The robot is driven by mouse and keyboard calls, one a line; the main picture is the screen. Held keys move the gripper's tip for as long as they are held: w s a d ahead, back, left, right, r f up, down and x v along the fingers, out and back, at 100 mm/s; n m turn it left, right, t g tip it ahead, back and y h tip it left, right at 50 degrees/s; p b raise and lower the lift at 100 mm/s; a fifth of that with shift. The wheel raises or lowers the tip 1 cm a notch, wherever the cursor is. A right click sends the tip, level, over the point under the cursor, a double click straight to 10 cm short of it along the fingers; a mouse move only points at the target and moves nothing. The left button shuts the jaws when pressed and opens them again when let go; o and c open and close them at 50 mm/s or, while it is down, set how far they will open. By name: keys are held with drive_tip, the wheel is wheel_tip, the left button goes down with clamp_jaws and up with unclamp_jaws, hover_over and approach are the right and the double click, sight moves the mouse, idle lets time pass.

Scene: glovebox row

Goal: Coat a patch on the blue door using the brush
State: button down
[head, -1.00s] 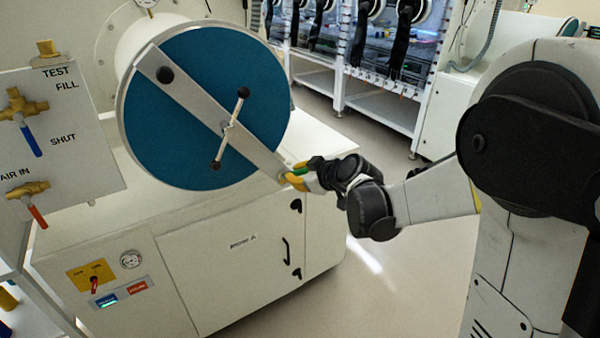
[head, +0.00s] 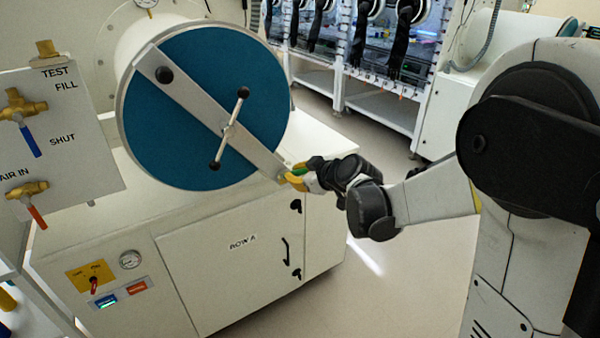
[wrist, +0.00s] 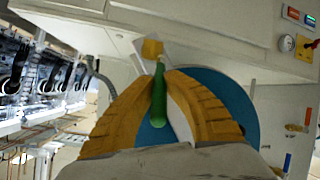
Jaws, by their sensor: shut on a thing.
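The blue door (head: 155,125) is a round upright disc on a white chamber, with a pale diagonal bar and a black-knobbed handle across it. Part of it shows behind my fingers in the wrist view (wrist: 240,103). My gripper (head: 293,180) is beside the bar's lower right end. In the wrist view its yellow-brown fingers (wrist: 165,78) are shut on the brush (wrist: 158,97), held by its green handle. A yellowish block shows at the handle's far end, seemingly the brush's head. I cannot tell whether it touches the door or bar. No coated patch is visible.
A valve panel (head: 75,150) with brass taps stands left of the door. A white cabinet (head: 215,275) with a gauge and switches is below. Gloveboxes (head: 385,45) line the back. The floor (head: 400,290) right of the cabinet is clear.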

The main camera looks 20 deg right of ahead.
drive_tip(key=shift+w+d, duration=0.25)
drive_tip(key=shift+d, duration=0.45)
drive_tip(key=shift+s, duration=0.15)
drive_tip(key=shift+s+d, duration=0.3)
drive_tip(key=shift+s, duration=0.6)
drive_tip(key=shift+s+d, duration=0.3)
drive_tip(key=shift+s, duration=0.65)
drive_tip(key=shift+s+d, duration=0.3)
drive_tip(key=shift+s, duration=0.6)
drive_tip(key=s, duration=0.1)
drive_tip(key=s+d, duration=0.1)
drive_tip(key=shift+s, duration=0.4)
